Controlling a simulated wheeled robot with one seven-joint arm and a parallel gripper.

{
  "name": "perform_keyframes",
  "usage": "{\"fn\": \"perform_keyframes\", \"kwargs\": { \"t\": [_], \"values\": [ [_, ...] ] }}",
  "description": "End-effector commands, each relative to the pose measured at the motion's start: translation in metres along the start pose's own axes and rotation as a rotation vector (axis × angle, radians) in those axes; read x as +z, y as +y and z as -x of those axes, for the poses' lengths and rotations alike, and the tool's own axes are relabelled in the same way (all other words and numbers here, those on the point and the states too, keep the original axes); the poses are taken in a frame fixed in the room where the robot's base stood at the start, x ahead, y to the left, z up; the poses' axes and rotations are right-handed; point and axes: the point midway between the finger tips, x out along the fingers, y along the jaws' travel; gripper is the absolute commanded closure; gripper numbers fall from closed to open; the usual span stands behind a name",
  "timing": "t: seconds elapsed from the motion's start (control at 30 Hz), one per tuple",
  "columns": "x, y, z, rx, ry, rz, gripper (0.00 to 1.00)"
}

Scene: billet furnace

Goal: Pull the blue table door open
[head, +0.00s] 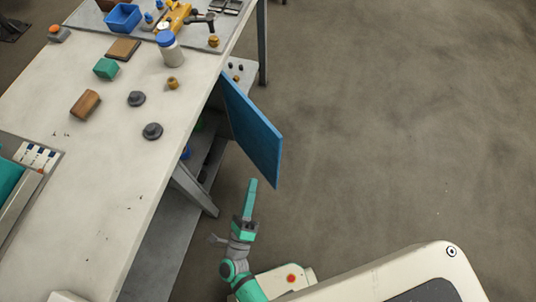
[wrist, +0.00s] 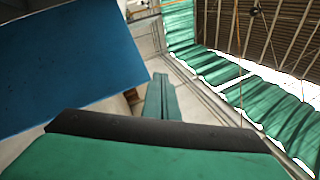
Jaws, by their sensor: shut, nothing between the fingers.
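The blue table door (head: 252,128) hangs from the side of the white table (head: 105,205) and stands swung out from it, partly open. It fills the upper left of the wrist view as a blue panel (wrist: 65,65). My gripper (head: 252,184) is just below the door's lower near corner in the head view, its green fingers together and empty. In the wrist view the closed fingers (wrist: 161,82) point ahead, to the right of the panel. I cannot tell whether the fingers touch the door. No handle shows on the visible door face.
Shelves (head: 205,150) with small items show under the table behind the door. The tabletop holds a white bottle with a blue lid (head: 170,48), a blue bin (head: 122,17), blocks and dark knobs. A grey table leg (head: 193,190) stands left of my gripper. The floor to the right is clear.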

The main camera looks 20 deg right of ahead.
Motion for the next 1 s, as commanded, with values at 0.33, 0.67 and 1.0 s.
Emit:
{"fn": "perform_keyframes", "kwargs": {
  "t": [0.33, 0.67, 1.0],
  "values": [
    [-0.003, 0.098, -0.029, -0.177, 0.387, -0.665, 1.0],
    [0.012, 0.146, -0.024, -0.369, 0.621, -0.956, 1.0],
    [-0.002, 0.15, -0.038, -0.405, 0.654, -0.986, 1.0]
  ]
}}
